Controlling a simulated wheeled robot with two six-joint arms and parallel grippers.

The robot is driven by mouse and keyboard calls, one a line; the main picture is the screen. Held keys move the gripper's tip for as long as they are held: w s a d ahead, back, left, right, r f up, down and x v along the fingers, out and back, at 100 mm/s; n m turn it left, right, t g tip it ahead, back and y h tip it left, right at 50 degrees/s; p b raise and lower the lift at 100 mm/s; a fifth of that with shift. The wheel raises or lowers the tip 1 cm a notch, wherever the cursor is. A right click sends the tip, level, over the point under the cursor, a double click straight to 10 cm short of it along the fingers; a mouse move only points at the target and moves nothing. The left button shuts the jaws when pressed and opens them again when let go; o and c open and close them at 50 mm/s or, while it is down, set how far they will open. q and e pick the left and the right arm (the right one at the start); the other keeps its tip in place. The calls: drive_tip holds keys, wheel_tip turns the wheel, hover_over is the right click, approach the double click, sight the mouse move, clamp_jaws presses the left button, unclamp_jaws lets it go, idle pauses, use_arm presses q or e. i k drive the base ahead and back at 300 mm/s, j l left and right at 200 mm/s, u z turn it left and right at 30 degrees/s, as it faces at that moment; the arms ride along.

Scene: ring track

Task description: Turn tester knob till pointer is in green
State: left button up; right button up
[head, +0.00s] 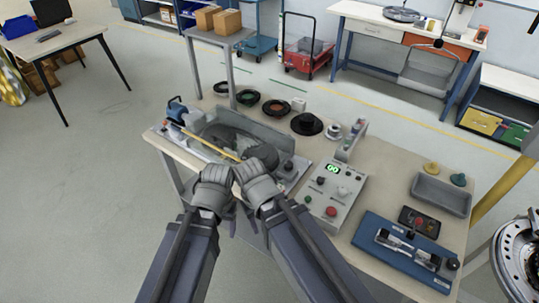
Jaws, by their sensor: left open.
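The tester, a light grey box (337,188), stands on the bench right of my grippers. It has a lit green display (332,169) and several small knobs and buttons, among them a red one (331,211) and a pale knob (343,191). I cannot make out a pointer or a green zone. My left gripper (215,174) is open, at the bench's near edge, left of the tester. My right gripper (249,172) is close beside it, nearer the tester but apart from it; its fingers are too unclear to tell whether it is open.
A grey tray-like machine (217,121) lies just beyond my grippers. Black rings (276,107) and a black disc (306,124) lie behind it. A blue fixture (400,252) and a grey bin (440,195) stand to the right. Some bare bench (385,165) shows right of the tester.

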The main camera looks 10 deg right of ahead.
sight(289, 166)
drive_tip(key=i+l, duration=0.75)
drive_tip(key=i, duration=0.15)
drive_tip(key=k+j+z, duration=0.1)
drive_tip(key=j, duration=0.25)
drive_tip(key=k+j+z, duration=0.15)
drive_tip(key=j, duration=0.15)
drive_tip(key=j+z, duration=0.1)
drive_tip(key=j, duration=0.25)
drive_tip(key=k, duration=0.05)
